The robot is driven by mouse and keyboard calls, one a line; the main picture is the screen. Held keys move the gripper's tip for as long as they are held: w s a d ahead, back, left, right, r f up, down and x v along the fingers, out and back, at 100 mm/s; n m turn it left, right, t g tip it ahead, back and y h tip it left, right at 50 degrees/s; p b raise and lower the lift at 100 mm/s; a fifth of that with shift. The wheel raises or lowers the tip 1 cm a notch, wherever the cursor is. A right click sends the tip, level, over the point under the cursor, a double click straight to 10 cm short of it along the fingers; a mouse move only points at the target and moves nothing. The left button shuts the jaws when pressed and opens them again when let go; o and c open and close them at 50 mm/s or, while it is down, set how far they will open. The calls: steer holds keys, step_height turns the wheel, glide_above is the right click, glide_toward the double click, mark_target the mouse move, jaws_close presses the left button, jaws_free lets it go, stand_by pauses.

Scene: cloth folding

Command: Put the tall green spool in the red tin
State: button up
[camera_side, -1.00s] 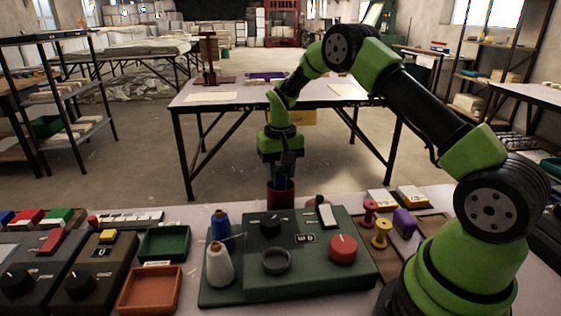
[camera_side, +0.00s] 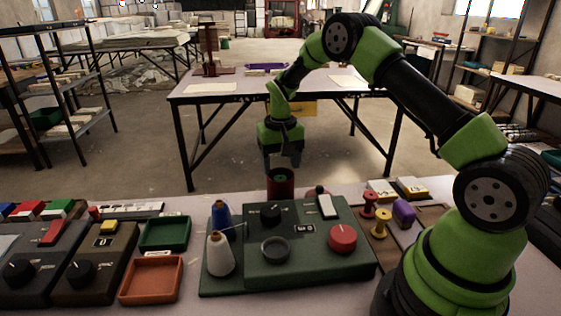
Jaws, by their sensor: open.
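The red tin (camera_side: 280,187) stands upright on the near table, just behind the green control panel. Something dark shows at its mouth, but it is too small to tell whether this is the tall green spool or the tin's dark inside. I cannot make out the tall green spool anywhere else on the near table. My gripper (camera_side: 282,160) is open, pointing down just above the tin, with nothing visible between its fingers.
The green control panel (camera_side: 310,265) holds a blue spool (camera_side: 220,216) and a white spool (camera_side: 220,255). Green (camera_side: 165,233) and orange (camera_side: 150,279) trays lie left. Red (camera_side: 369,206) and yellow (camera_side: 381,226) spools and a purple piece (camera_side: 404,213) stand right.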

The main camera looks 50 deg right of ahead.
step_height(320, 180, up, 7)
stand_by(0.5)
step_height(320, 180, up, 9)
steer(key=t, duration=0.2)
glide_above(280, 178)
steer(key=s+a, duration=0.3)
steer(key=a, duration=0.1)
steer(key=s+a+r+n+t, duration=0.1)
steer(key=s+a+r, duration=0.2)
steer(key=s+r, duration=0.15)
steer(key=s+a+n+t+y, duration=0.1)
steer(key=s+a+t, duration=0.1)
steer(key=s, duration=0.6)
steer(key=s+a+r+t+y, duration=0.1)
steer(key=s+a+t, duration=0.1)
steer(key=s+a, duration=0.3)
steer(key=s, duration=0.3)
steer(key=shift+s+r+n, duration=0.2)
steer(key=shift+r+n, duration=0.05)
steer(key=shift+n, duration=0.15)
